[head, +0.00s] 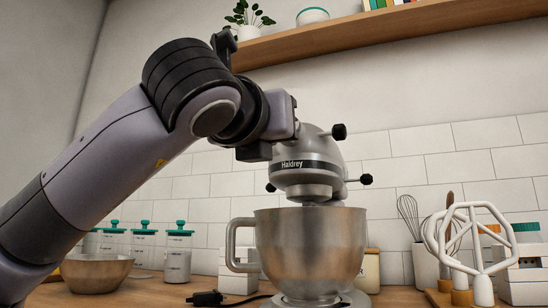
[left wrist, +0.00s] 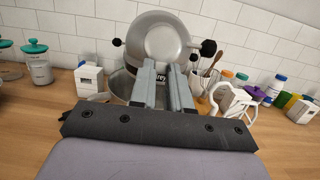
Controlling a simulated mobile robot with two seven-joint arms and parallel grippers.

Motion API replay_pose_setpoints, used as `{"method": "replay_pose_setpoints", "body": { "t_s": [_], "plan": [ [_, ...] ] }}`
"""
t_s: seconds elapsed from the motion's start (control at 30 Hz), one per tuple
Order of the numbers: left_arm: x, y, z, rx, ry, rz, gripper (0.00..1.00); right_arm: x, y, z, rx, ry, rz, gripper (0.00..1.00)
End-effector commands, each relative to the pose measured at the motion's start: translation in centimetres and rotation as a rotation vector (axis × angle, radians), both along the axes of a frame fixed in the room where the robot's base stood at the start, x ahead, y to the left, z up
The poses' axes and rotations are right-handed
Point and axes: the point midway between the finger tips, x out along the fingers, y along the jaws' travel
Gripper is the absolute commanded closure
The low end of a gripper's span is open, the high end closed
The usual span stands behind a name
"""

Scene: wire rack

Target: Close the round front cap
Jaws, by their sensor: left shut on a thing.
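The silver stand mixer (head: 306,172) stands on the counter with a steel bowl (head: 310,250) under its head. Its round front cap (left wrist: 160,36) shows as a silver disc in the left wrist view, above the lettered band of the mixer head. In the head view my arm and gripper cover most of the cap. My left gripper (left wrist: 163,66) reaches to the lower edge of the disc, its two fingers close together and shut on the cap. The exact contact is hard to see. My right gripper is not in view.
A metal bowl (head: 95,272) and several green-lidded jars (head: 178,252) stand at the left. A white whisk-like attachment (head: 470,245) and a utensil holder (head: 425,265) stand at the right. A wooden shelf (head: 390,32) runs above. A black plug (head: 207,298) lies by the mixer.

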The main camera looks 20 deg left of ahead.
Motion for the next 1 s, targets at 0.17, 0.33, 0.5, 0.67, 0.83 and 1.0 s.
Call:
{"method": "replay_pose_setpoints", "body": {
  "t_s": [0.17, 0.33, 0.5, 0.67, 0.83, 1.0],
  "plan": [
    [0.7, 0.0, -1.1, -0.003, -0.127, 0.001, 1.0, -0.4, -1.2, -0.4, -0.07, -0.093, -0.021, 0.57],
    [1.2, 0.0, -1.2, -0.005, -0.23, 0.001, 1.0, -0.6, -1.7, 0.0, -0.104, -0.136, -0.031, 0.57],
    [1.7, -0.1, -1.3, -0.008, -0.303, 0.0, 1.0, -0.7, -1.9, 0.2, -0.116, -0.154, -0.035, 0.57],
    [2.0, -0.1, -1.4, -0.01, -0.345, 0.001, 1.0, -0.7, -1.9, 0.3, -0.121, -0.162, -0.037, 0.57],
    [2.0, -0.1, -1.3, -0.013, -0.348, -0.002, 1.0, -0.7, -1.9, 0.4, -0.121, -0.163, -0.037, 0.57],
    [2.0, -0.1, -1.3, -0.013, -0.347, 0.0, 0.57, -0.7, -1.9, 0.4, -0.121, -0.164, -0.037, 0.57]
  ]
}}
